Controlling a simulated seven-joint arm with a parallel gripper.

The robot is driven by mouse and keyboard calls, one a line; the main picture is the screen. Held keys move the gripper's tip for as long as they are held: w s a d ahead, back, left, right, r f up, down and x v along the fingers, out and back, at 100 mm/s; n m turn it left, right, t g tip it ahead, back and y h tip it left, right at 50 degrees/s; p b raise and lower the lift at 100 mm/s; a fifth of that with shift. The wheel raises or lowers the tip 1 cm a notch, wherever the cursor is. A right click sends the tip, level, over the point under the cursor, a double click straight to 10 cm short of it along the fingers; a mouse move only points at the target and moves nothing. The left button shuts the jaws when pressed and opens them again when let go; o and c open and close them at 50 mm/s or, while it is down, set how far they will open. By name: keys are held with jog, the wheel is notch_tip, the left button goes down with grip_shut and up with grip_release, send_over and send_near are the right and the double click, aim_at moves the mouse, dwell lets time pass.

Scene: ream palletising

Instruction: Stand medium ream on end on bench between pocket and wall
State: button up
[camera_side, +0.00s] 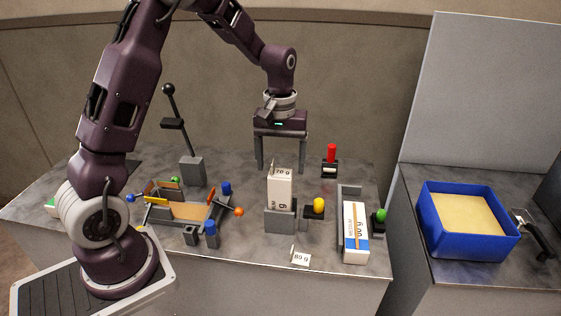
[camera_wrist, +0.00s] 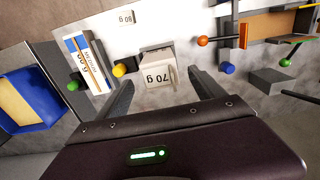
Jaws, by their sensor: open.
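A white ream (camera_side: 280,192) stands upright in a grey block-like pocket (camera_side: 279,220) near the middle of the bench. Which ream is the medium one is unclear.
A yellow knob (camera_side: 318,205), green knob (camera_side: 379,216) and red knob (camera_side: 331,153) stand nearby. An "80 g" card (camera_side: 300,258) is at the front edge. A clamp fixture (camera_side: 190,212) sits left. A blue tray (camera_side: 470,250) is on the right bench.

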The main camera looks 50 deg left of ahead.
aim_at(280, 184)
notch_tip(280, 184, down, 7)
jog(key=shift+f, duration=0.1)
grip_shut()
jog(key=c, duration=1)
grip_release()
jog(key=c, duration=0.6)
notch_tip(280, 184, up, 11)
jog(key=shift+r, duration=0.1)
jog(key=shift+c, duration=0.2)
jog(key=w+a, duration=1)
jog(key=a, duration=0.1)
